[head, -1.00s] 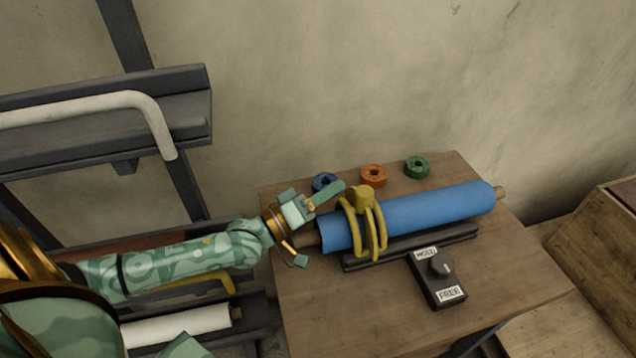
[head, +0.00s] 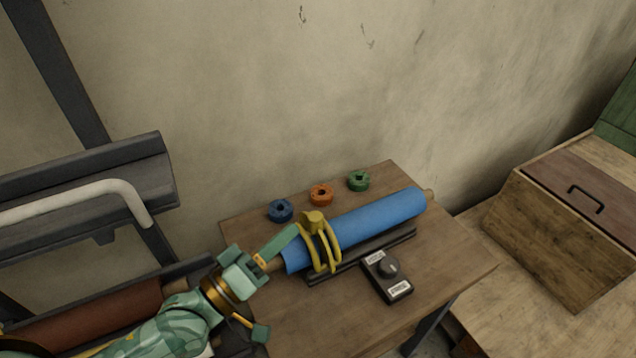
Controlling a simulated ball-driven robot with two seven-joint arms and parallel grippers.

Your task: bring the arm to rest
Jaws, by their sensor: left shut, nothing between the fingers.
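My left gripper (head: 284,240) is at the left end of the blue roll (head: 375,220), in front of the table's left part. Its fingers are shut and hold nothing. Its tip overlaps the yellow clamp (head: 326,252) in the picture; I cannot tell if they touch. The blue roll lies on a dark cradle (head: 385,247), with the yellow clamp around its left part. A wooden core end shows at the roll's right end. My right gripper is not in view.
A black box with a knob (head: 389,267) sits in front of the roll on the wooden table (head: 450,262). Blue (head: 281,210), orange (head: 321,194) and green (head: 358,181) rings lie behind it. A dark rack (head: 90,180) stands left; a wooden chest (head: 560,240) stands right.

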